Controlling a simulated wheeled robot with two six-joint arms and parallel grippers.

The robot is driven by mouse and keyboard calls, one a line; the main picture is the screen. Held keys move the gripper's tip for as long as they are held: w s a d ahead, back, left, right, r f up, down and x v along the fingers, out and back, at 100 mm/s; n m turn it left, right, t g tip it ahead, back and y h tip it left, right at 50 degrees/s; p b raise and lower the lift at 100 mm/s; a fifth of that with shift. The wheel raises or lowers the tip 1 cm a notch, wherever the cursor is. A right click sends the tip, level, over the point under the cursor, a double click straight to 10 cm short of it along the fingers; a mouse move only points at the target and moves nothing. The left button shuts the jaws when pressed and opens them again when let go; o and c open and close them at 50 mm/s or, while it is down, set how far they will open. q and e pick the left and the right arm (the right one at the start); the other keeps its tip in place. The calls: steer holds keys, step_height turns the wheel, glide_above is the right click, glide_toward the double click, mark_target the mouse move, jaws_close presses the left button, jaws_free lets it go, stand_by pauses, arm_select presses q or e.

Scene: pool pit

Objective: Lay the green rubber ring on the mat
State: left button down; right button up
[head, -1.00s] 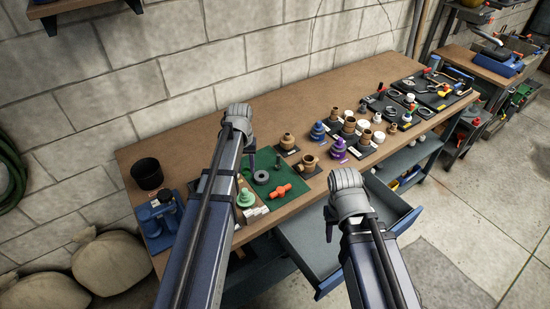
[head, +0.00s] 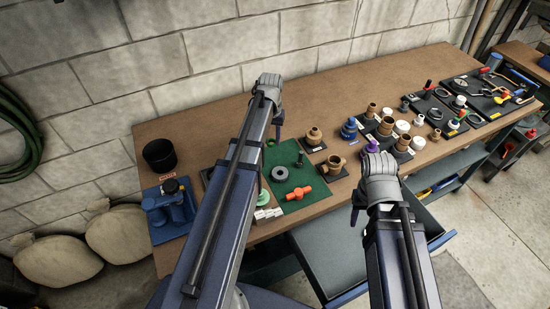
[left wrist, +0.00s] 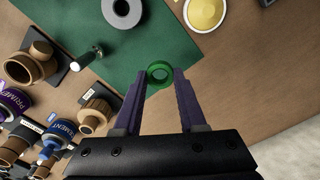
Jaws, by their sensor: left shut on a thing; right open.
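The green rubber ring (left wrist: 160,75) is held between the purple fingertips of my left gripper (left wrist: 159,82) in the left wrist view. My right gripper (head: 358,212) is open and empty, in front of the bench by the open drawer.
On the mat are a grey ring (head: 280,174), an orange fitting (head: 299,194) and a black bolt-like piece (head: 300,160). Brown fittings (head: 335,163) stand to the right. A black pot (head: 159,155) and a blue fixture (head: 167,207) stand left. The drawer (head: 340,262) is open.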

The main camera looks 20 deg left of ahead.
mark_target(272, 157)
arm_select(q)
steer(key=shift+f+b, duration=2.75)
steer(key=shift+f, duration=0.7)
steer(key=shift+f, duration=0.2)
steer(key=shift+c, duration=2.4)
jaws_free()
steer(key=shift+r, duration=0.1)
step_height(272, 157, up, 12)
steer(key=p, duration=1.2)
steer(key=s+d+m, duration=0.3)
steer(key=s+d, duration=0.6)
steer(key=d, duration=0.2)
steer(key=s+d+m+y, duration=0.1)
steer(key=s+d+m, duration=0.2)
steer(key=s+d, duration=0.6)
steer(key=d, duration=0.3)
steer(key=shift+s+d+r, duration=0.2)
steer(key=shift+s+d, duration=0.05)
steer(key=shift+d, duration=0.05)
